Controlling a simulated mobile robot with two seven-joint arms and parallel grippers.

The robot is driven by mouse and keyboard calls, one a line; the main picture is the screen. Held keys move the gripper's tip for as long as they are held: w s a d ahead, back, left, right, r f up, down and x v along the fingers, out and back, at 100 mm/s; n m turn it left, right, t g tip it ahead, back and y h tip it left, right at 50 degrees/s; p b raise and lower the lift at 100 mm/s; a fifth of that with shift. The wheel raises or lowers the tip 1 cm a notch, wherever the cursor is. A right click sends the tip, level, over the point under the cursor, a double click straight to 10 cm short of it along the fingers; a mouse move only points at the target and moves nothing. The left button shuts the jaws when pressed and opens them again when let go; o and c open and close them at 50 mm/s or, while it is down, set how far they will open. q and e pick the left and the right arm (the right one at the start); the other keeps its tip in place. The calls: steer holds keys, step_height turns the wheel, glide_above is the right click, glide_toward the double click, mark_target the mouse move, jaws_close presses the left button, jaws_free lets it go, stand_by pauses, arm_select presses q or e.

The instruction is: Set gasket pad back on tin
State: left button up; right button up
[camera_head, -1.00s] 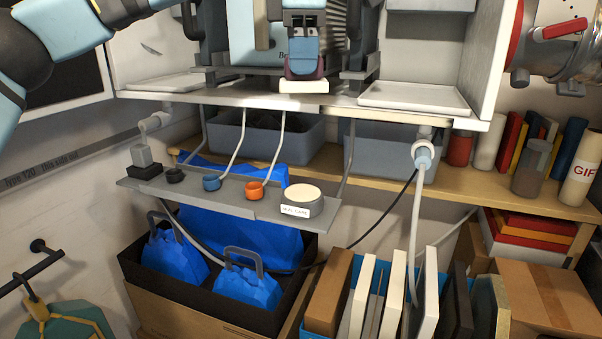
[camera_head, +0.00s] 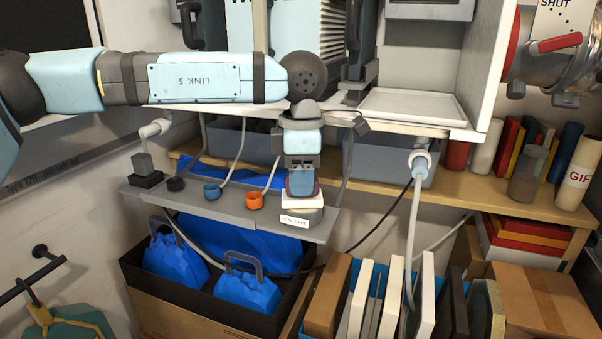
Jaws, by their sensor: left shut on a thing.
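My left gripper (camera_head: 301,188) points down, shut on the pale gasket pad (camera_head: 302,202). My right gripper does not show.
A grey hose (camera_head: 408,230) hangs to the right. A black box with blue bags (camera_head: 247,290) is below.

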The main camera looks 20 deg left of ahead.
arm_select(q)
steer(key=o, duration=0.5)
steer(key=shift+f, duration=0.15)
steer(key=shift+c, duration=0.2)
steer(key=o, duration=0.4)
steer(key=shift+r, duration=0.2)
step_height(320, 180, up, 12)
steer(key=shift+b, duration=0.95)
steer(key=shift+d, duration=0.1)
